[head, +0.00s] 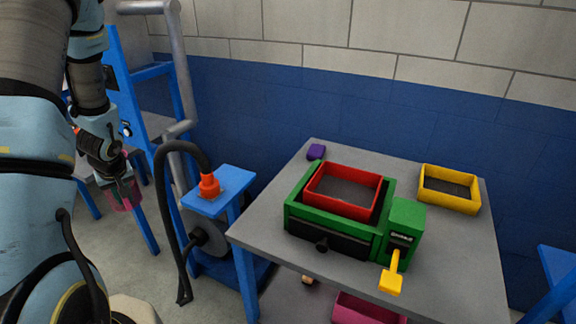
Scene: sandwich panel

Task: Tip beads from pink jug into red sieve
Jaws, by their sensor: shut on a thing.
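The pink jug (125,197) is at the left, small and partly covered by my gripper. My gripper (118,182) is shut on it and holds it in the air, well to the left of the grey table. I cannot see any beads or the inside of the jug. The red sieve (344,205) is a rectangular frame with a dark grey mesh, sitting in a green machine (296,216) on the table. The sieve looks empty.
The grey table (459,270) also holds a yellow-framed sieve (449,202) and a small purple block (316,152). A yellow scoop-like piece (390,282) sticks out in front. A blue stand (238,182) with an orange fitting and black hose stands between jug and table. A pink tray (365,309) is below.

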